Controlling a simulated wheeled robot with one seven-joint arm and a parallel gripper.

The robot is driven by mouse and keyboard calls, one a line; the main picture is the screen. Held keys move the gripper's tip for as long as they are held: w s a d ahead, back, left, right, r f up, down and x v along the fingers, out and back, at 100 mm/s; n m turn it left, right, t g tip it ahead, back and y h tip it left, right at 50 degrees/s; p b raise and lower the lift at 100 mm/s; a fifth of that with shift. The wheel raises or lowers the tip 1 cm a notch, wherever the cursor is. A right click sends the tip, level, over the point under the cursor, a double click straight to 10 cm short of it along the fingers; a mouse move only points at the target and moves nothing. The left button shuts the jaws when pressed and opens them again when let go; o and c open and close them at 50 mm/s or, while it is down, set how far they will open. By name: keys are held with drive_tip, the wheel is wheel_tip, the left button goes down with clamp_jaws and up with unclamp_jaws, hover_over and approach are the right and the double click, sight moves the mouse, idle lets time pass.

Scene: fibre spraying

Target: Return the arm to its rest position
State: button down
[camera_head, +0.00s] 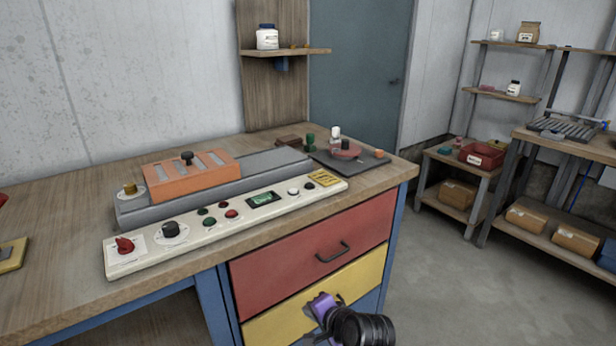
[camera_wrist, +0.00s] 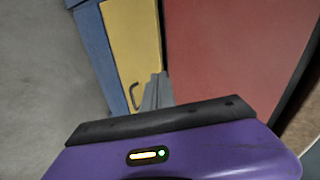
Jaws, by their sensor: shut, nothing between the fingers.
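My gripper (camera_head: 312,297) shows low in the head view, in front of the workbench's yellow drawer. Its purple body and my black wrist are visible there, and the fingers are small and partly hidden. In the wrist view the grey fingers (camera_wrist: 156,93) are together with nothing between them. They point toward the drawer fronts. The yellow drawer (camera_wrist: 135,40) and the red drawer (camera_wrist: 230,50) fill much of that view. In the head view the red drawer (camera_head: 300,255) and the yellow drawer (camera_head: 285,318) both look shut.
A wooden shelf (camera_head: 300,52) holds a white jar (camera_head: 267,37). Racks with boxes (camera_head: 458,193) stand at right. The floor (camera_head: 450,290) between is clear.

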drive_tip(key=d+r+n+t, duration=0.2)
drive_tip(key=d+r+t, duration=0.15)
drive_tip(key=r, duration=0.25)
drive_tip(key=s+d+r+n+t+h+p, duration=0.2)
drive_tip(key=s+d+r+n+t+p, duration=0.15)
drive_tip(key=s+d, duration=0.6)
drive_tip(key=s+d+r+n+h+p, duration=0.1)
drive_tip(key=s+r, duration=0.3)
drive_tip(key=s, duration=1)
drive_tip(key=s+d+r+n+h+p, duration=0.1)
drive_tip(key=s+d+r+p, duration=0.2)
drive_tip(key=s, duration=1.1)
drive_tip(key=s+d+r+n+h+p, duration=0.1)
drive_tip(key=s+r, duration=0.5)
drive_tip(key=s, duration=0.8)
drive_tip(key=shift+d+r+n+g+p, duration=0.25)
drive_tip(key=shift+d+n+g+p, duration=0.15)
drive_tip(key=shift+d+n+p, duration=0.2)
